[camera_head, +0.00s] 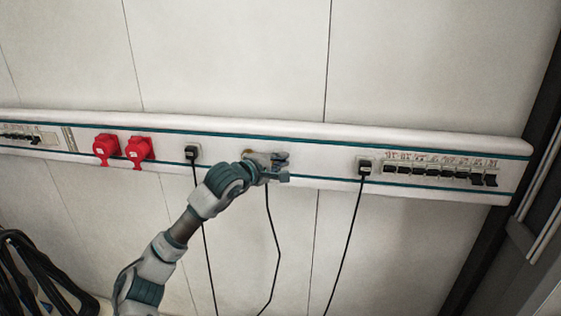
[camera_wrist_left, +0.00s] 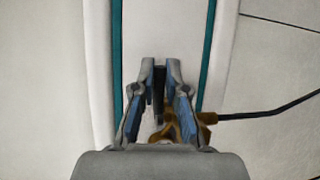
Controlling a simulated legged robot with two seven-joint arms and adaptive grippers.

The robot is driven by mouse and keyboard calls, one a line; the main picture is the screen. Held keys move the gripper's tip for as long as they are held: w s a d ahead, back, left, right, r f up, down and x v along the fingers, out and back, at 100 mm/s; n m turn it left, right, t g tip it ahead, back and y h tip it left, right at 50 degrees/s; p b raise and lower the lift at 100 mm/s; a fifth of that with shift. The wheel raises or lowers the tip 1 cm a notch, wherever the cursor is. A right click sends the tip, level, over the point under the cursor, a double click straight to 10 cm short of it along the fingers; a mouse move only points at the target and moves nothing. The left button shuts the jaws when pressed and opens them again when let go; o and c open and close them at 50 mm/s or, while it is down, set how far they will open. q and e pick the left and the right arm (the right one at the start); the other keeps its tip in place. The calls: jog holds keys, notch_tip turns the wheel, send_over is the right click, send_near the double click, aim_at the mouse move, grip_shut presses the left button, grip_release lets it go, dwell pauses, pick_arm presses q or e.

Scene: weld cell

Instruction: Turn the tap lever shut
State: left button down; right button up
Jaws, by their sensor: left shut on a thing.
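The tap is a brass fitting (camera_wrist_left: 204,118) on the white wall rail, seen low between and beside my fingers in the left wrist view. A dark, narrow lever (camera_wrist_left: 159,85) stands between the fingertips. My left gripper (camera_wrist_left: 160,68) is shut on this lever. In the head view my left gripper (camera_head: 281,167) is at the rail's middle and covers most of the tap. The lever's exact angle is hard to tell. My right gripper is in neither view.
The rail (camera_head: 330,135) runs across the wall. It carries two red sockets (camera_head: 138,149), black plugs (camera_head: 365,167) with hanging cables and a row of black switches (camera_head: 440,170). A black line (camera_wrist_left: 270,112) leaves the fitting. Black hoses (camera_head: 35,275) hang at lower left.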

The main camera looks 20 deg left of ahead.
pick_arm(q)
jog(key=shift+w+f+n+y+b, duration=0.2)
jog(key=shift+n+y+b, duration=0.25)
jog(key=shift+y, duration=0.15)
jog(key=c, duration=1.5)
grip_release()
jog(key=shift+a, duration=0.1)
jog(key=shift+a+r, duration=0.1)
jog(key=shift+a, duration=0.05)
jog(key=shift+s+a, duration=0.1)
jog(key=v, duration=1.1)
jog(key=shift+s+a+f, duration=0.15)
jog(key=shift+s+f, duration=0.05)
jog(key=shift+s, duration=0.2)
